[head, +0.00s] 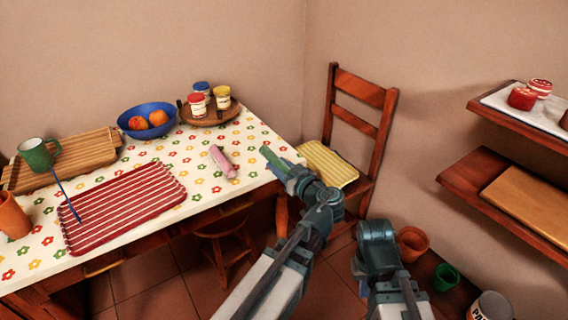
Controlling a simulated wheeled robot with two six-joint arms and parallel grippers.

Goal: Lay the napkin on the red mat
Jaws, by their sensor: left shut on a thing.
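The red mat (125,207), red with pale stripes, lies flat on the flowered tablecloth at the table's left front. My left gripper (283,168) is at the table's right edge, far right of the mat. It is shut on a narrow green thing (272,157), which may be a rolled napkin; it is too small to be sure. A pink rolled, cloth-like thing (223,161) lies on the table left of this gripper, apart from it. My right gripper (360,268) is low, beyond the table's right end; its fingers cannot be made out.
A thin blue stick (66,195) crosses the mat's left part. A green mug (36,154) stands on a wooden board (82,158) behind it. A blue bowl of fruit (146,124) and a round tray with jars (227,115) stand at the back. A chair (363,90) stands right.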

